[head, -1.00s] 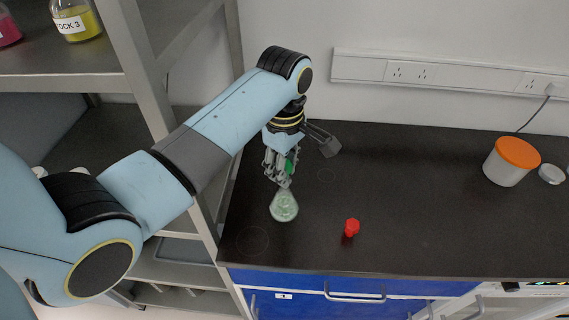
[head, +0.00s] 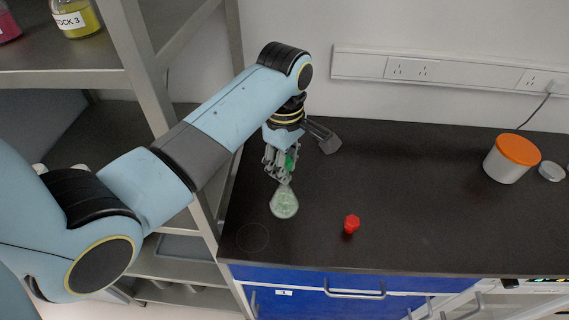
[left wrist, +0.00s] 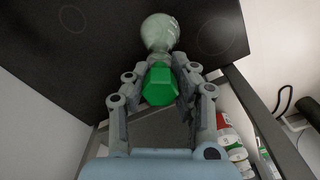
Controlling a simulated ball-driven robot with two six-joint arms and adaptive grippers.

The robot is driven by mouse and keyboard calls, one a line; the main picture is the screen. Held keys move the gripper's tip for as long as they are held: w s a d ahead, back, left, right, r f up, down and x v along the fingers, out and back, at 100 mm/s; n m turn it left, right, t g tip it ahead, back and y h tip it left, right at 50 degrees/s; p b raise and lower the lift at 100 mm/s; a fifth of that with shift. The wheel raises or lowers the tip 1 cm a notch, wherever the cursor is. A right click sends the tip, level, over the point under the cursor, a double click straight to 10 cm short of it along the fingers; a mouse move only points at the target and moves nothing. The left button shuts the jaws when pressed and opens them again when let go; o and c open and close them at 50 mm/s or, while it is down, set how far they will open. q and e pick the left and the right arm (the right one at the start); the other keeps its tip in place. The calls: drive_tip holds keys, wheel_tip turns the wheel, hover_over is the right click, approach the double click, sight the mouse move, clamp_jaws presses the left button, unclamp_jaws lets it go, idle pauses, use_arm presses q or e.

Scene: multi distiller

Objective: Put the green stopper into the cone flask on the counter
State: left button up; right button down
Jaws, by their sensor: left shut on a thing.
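The cone flask (head: 284,203) is clear with pale green contents and stands on the dark counter (head: 430,215). My left gripper (head: 280,176) points down just above and behind its neck. The gripper is shut on the green stopper (head: 291,160), which is partly hidden by the fingers. In the left wrist view the green stopper (left wrist: 158,84) sits between the fingers, in line with the flask (left wrist: 158,33) beyond it. The fingers hide the flask's mouth, so I cannot tell whether the stopper touches it. My right gripper is not in view.
A red stopper (head: 351,224) stands on the counter right of the flask. A white tub with an orange lid (head: 512,158) stands far right, by a small grey disc (head: 551,172). A metal shelf post (head: 160,120) rises on the left. The counter's middle is clear.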

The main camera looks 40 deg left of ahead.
use_arm(q)
drive_tip(key=shift+f, duration=0.15)
drive_tip(key=shift+f+b, duration=0.3)
drive_tip(key=shift+f, duration=0.15)
drive_tip(key=o, duration=0.8)
drive_tip(key=shift+r, duration=0.15)
wheel_tip(320, 180, up, 7)
drive_tip(key=shift+r, duration=0.15)
idle(0.5)
